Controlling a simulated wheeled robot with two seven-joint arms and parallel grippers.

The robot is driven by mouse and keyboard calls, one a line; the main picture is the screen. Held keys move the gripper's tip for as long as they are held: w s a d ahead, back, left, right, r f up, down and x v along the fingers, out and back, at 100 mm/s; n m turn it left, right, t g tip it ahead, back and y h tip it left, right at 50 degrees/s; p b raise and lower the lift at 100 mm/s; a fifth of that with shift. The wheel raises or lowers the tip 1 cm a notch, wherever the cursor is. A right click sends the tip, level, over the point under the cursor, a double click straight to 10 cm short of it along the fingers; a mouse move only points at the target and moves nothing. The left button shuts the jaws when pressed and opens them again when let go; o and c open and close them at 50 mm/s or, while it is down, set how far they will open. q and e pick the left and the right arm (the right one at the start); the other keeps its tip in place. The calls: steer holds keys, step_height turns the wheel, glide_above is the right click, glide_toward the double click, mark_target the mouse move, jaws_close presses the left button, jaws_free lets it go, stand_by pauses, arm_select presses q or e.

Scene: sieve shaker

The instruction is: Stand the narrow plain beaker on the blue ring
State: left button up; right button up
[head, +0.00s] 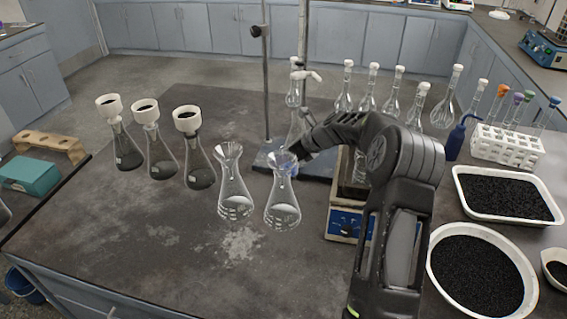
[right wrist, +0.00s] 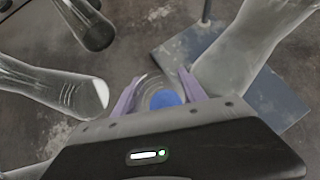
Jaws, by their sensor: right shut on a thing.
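My right gripper (head: 296,157) reaches in from the right, behind the front pair of clear flasks. In the right wrist view its two pale fingers (right wrist: 160,82) are closed on the sides of a clear glass vessel, taken to be the narrow plain beaker (right wrist: 148,91); only a faint curved rim shows. A bright blue patch, apparently the blue ring (right wrist: 166,98), shows between the fingers, partly hidden by the gripper body. I cannot tell whether the beaker touches it. In the head view the beaker is not distinct behind a clear flask (head: 283,205). My left gripper is out of view.
Another clear flask (head: 234,195) and several funnel-topped flasks (head: 200,168) stand to the left. A stand base (right wrist: 275,92) lies close beside the gripper. Trays of black grains (head: 505,197) are at the right. The front left table is clear.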

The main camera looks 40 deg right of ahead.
steer(key=shift+r, duration=2.75)
